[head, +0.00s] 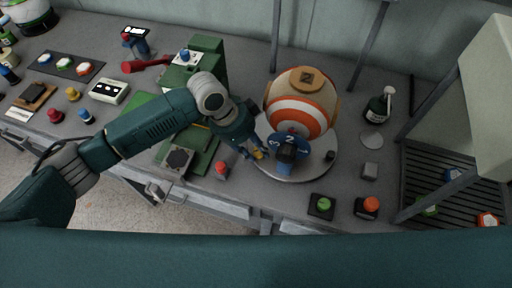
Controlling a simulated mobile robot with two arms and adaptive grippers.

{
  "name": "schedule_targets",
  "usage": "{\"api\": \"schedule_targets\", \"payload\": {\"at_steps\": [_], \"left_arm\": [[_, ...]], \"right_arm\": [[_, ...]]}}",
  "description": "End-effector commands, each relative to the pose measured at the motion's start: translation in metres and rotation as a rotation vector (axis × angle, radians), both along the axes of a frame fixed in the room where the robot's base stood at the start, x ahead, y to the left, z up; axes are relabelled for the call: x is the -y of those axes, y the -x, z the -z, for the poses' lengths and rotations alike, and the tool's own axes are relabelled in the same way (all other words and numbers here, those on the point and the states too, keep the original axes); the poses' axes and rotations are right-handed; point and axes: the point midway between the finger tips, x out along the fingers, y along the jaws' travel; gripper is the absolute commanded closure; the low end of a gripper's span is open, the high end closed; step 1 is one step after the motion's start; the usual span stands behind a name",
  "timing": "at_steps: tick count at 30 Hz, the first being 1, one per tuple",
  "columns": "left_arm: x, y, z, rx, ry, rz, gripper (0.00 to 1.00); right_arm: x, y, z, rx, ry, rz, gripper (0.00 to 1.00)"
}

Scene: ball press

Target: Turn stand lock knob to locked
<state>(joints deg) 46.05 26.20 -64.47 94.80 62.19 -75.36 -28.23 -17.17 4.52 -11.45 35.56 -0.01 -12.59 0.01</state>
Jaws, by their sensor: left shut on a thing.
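A round grey stand (312,168) carries a white and orange striped ball (301,103) with a wooden square on top. A blue numbered dial with a dark cylindrical part (287,151) sits at the ball's front. My left gripper (256,154) reaches down to the stand's left front edge. It is shut on a small yellow part (259,155), which looks like the stand lock knob and is mostly hidden by the fingers. Its lock setting cannot be read. A small dark peg (330,156) stands on the stand's right side. My right gripper is not in view.
A green machine (207,63) stands left of the stand, behind my left arm. A red button (221,169), a green button (323,205) and an orange button (371,205) line the front edge. A dark bottle (377,108) and a slatted rack (450,185) are at right.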

Motion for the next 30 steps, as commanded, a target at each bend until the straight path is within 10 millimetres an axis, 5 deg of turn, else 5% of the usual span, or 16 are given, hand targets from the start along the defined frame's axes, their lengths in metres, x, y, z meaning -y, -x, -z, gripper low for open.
{"api": "schedule_targets", "payload": {"at_steps": [14, 15, 16, 25, 30], "left_arm": [[0.004, -0.006, -0.006, 0.015, 0.015, 0.095, 0.97], [0.004, -0.006, -0.007, 0.015, 0.015, 0.095, 0.63], [0.004, -0.006, -0.007, 0.015, 0.015, 0.095, 0.57], [0.002, -0.003, -0.004, 0.008, 0.009, 0.095, 0.55], [0.003, -0.004, -0.021, 0.010, 0.010, 0.097, 0.55]], "right_arm": [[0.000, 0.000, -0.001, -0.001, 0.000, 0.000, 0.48], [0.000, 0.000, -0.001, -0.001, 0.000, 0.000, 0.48], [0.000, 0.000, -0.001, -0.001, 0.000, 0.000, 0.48], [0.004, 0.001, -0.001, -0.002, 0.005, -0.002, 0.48], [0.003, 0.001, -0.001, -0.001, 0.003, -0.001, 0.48]]}}
